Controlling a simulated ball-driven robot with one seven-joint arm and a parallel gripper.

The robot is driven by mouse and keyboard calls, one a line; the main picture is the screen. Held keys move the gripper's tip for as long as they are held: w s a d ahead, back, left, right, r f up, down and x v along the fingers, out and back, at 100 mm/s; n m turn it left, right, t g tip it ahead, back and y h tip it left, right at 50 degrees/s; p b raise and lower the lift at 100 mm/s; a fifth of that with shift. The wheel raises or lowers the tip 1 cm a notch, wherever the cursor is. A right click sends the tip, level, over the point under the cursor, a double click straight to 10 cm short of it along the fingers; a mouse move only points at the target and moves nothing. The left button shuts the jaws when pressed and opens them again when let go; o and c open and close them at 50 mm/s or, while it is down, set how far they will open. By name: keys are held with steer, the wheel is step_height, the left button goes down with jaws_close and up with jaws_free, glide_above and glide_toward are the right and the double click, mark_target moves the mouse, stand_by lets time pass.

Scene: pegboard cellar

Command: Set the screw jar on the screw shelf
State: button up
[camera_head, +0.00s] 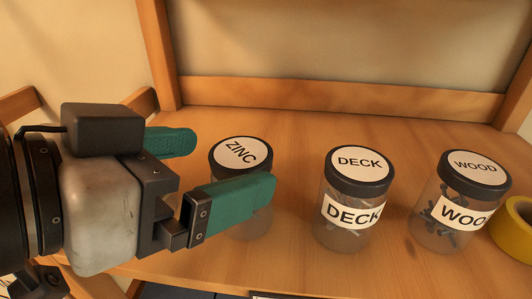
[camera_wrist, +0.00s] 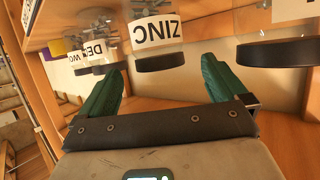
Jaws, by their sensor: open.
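Three clear jars with dark lids stand upright on the wooden surface in the head view. They are labelled ZINC (camera_head: 240,153), DECK (camera_head: 353,203) and WOOD (camera_head: 455,205); screws show in WOOD. No jar is labelled simply "screw". My gripper (camera_head: 234,165) is open and reaches in from the left, with teal fingers. Its near finger crosses in front of the ZINC jar and hides part of it. In the upside-down wrist view, the ZINC jar (camera_wrist: 157,32) lies between the fingers (camera_wrist: 160,70), apart from both, around or just beyond the tips.
A yellow roll (camera_head: 515,230) sits beside the WOOD jar at the right edge. A wooden rail (camera_head: 340,94) and posts close off the back. In the wrist view another dark-lidded jar (camera_wrist: 278,52) is at the right, its label cut off. Bare wood lies behind the jars.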

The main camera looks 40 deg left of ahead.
steer(key=b+v, duration=0.1)
steer(key=v, duration=0.6)
steer(key=shift+s+b, duration=0.2)
steer(key=shift+b, duration=0.15)
steer(key=shift+r, duration=0.1)
